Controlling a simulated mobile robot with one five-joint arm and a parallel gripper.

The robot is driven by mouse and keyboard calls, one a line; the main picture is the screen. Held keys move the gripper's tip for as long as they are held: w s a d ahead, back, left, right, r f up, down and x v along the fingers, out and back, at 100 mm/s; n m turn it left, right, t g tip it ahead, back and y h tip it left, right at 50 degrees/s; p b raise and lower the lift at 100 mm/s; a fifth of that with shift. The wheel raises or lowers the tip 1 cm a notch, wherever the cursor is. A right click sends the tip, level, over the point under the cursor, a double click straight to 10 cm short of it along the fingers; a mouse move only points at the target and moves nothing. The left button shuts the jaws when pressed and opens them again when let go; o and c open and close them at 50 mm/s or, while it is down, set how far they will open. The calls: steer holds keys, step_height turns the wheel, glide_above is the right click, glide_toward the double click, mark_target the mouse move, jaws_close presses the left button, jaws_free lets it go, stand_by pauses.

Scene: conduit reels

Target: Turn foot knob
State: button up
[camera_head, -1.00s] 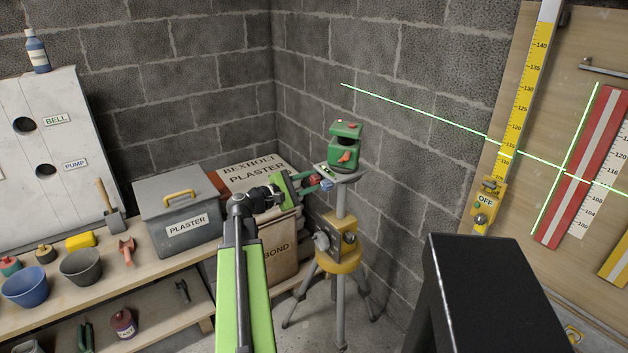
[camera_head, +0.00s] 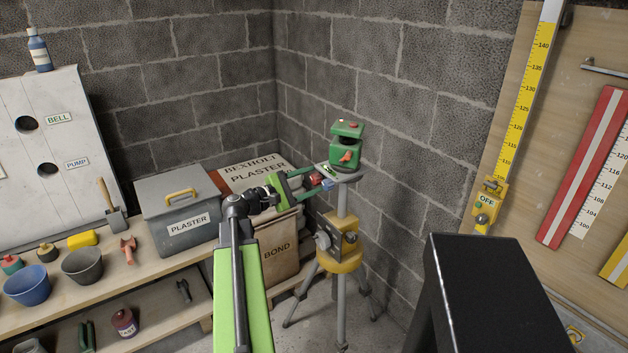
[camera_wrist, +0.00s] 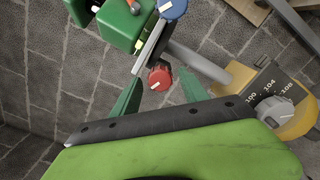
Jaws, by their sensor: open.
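The green laser level (camera_head: 346,147) sits on a grey plate (camera_head: 340,174) on top of a tripod (camera_head: 341,255) with a yellow collar. A red knob (camera_head: 317,182) and a blue knob (camera_head: 328,184) are at the plate's near left edge. My gripper (camera_head: 312,183) is open at the plate's left side. In the wrist view my two green fingers stand on either side of the red knob (camera_wrist: 160,79), which has a pale pointer mark. I cannot tell whether they touch it. The blue knob (camera_wrist: 173,8) is above, beyond the fingertips.
A grey dial (camera_head: 322,240) is on the tripod's lower block. A workbench (camera_head: 150,258) with a plaster bin (camera_head: 176,212) and buckets is at left. A yellow "OFF" box (camera_head: 487,203) is on a scale staff at right. Block walls stand close behind the tripod.

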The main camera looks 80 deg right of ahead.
steer(key=v, duration=1.6)
steer(key=w+a+r+n+t+h+p, duration=0.1)
steer(key=w+a+r+t+p, duration=0.15)
steer(key=w, duration=0.45)
steer(key=w+a+r+n+t+h+p, duration=0.1)
steer(key=w+a+n+h+p, duration=0.15)
steer(key=w, duration=0.35)
steer(key=w+a+f+n+t+y+p, duration=0.1)
steer(key=w+a+f+t+p, duration=0.15)
steer(key=w+a, duration=0.55)
steer(key=w+a+f+n+t+y+p, duration=0.1)
steer(key=w+a+t, duration=0.3)
steer(key=w+a, duration=0.4)
steer(key=w+a+f+m+t+y+p, duration=0.1)
steer(key=a+f+y, duration=0.3)
steer(key=a, duration=0.8)
steer(key=w+a+f+m+t+y+p, duration=0.1)
steer(key=w+a+f+m+y, duration=0.1)
steer(key=a, duration=1.1)
steer(key=w+a+f+m+t+y+p, duration=0.1)
steer(key=w+a+f+y, duration=0.2)
steer(key=a, duration=1)
step_height(320, 180, down, 3)
steer(key=y, duration=0.4)
steer(key=shift+w+a+y, duration=0.15)
steer(key=shift+w+y, duration=0.2)
